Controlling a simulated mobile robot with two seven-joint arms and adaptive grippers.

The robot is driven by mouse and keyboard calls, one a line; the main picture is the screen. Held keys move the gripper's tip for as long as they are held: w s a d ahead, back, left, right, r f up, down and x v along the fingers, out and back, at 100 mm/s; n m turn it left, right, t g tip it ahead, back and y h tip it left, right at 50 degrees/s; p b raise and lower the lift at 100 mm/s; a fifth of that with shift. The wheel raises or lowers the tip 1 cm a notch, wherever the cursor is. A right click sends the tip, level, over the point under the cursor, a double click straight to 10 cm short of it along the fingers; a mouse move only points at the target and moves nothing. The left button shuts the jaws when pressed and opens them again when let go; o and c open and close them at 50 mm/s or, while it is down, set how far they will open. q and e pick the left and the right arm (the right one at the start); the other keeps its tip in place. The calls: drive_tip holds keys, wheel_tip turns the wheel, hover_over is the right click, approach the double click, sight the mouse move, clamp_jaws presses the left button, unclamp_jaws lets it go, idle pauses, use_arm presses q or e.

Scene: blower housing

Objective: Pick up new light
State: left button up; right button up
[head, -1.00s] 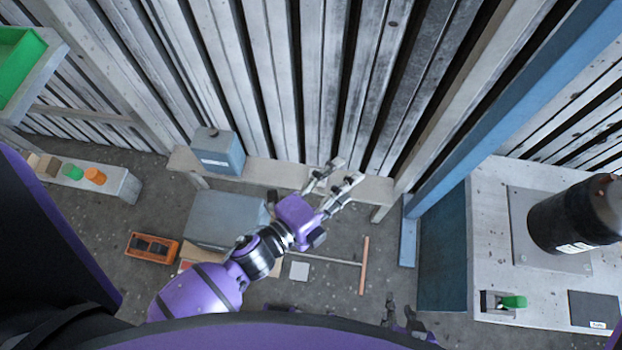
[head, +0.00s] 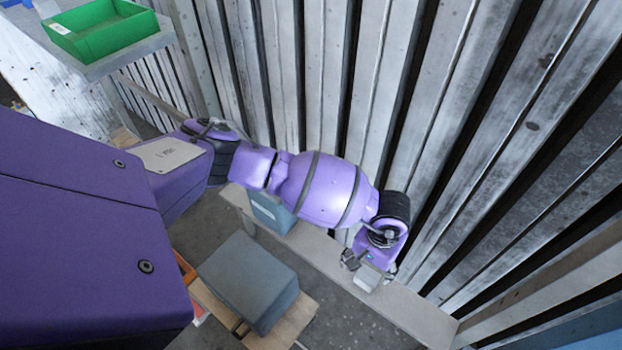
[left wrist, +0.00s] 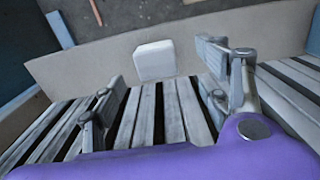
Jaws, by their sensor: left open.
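A small white block (head: 367,276), perhaps the new light, sits on the narrow pale bench (head: 410,318) along the slatted wall. In the left wrist view, the block (left wrist: 155,60) stands on the bench surface, with bare bench around it. My left gripper (head: 371,266) is open above the bench, and its fingers partly overlap the block in the head view. In the left wrist view, its fingers (left wrist: 163,82) are spread wide to either side, with the block a little beyond the gap. I cannot tell whether they touch it. My right gripper is not in view.
The slatted metal wall (head: 440,130) stands right behind the bench. A blue-grey box (head: 270,214) on the bench is partly hidden by my left arm. A grey case (head: 248,282) lies in front. A green bin (head: 103,32) is at upper left.

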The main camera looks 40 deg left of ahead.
sight(369, 274)
use_arm(q)
drive_tip(key=f, duration=0.4)
drive_tip(key=f+b, duration=0.1)
drive_tip(key=f, duration=0.2)
drive_tip(key=shift+w+d, duration=0.15)
drive_tip(key=shift+d, duration=0.15)
drive_tip(key=shift+c, duration=0.2)
drive_tip(key=shift+w, duration=0.1)
drive_tip(key=c, duration=1.3)
drive_tip(key=shift+o, duration=0.2)
drive_tip(key=shift+r, duration=0.15)
